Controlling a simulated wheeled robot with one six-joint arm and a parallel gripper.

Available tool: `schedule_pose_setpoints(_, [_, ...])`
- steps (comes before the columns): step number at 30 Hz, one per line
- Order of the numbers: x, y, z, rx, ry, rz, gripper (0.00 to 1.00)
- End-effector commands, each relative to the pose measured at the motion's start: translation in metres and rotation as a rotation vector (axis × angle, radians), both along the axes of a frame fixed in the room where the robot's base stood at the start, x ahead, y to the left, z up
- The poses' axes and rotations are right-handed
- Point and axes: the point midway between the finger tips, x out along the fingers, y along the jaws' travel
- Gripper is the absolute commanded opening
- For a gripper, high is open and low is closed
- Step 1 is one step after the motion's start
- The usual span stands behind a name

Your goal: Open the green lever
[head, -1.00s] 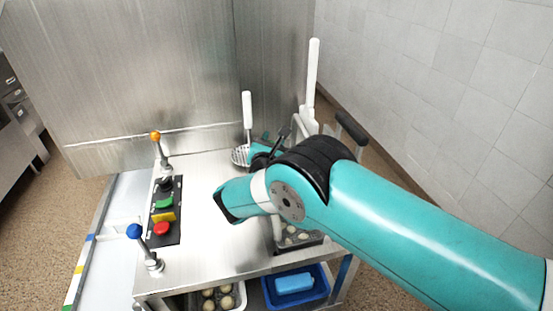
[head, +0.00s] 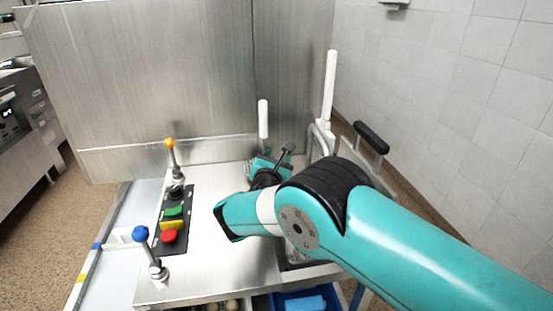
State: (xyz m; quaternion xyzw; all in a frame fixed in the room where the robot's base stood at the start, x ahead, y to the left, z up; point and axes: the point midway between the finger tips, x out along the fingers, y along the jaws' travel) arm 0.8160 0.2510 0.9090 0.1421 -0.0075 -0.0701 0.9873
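I see no lever with a green knob. My gripper (head: 288,150) is at the far end of my arm, over the back of the counter near a white handle. It is small and partly hidden by my arm, so its fingers are unclear.
Yellow (head: 171,225) and red (head: 169,236) buttons sit on the panel. White handles (head: 263,118) rise at the back right, and a black-handled basket (head: 371,136) stands at right. Steel walls enclose the back. A blue bin (head: 300,301) is below. The counter between panel and arm is clear.

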Motion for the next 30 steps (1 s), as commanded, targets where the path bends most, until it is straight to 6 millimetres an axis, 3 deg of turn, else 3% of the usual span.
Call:
schedule_pose_setpoints(5, [-0.004,0.000,0.000,-0.004,0.000,-0.003,0.42])
schedule_pose_setpoints(8, [-0.017,0.003,-0.001,-0.006,0.002,-0.001,0.42])
schedule_pose_setpoints(24, [-0.150,0.023,-0.002,-0.003,0.000,0.005,0.42])
schedule_pose_setpoints(30, [-0.160,0.025,-0.006,0.002,-0.003,0.001,0.42])
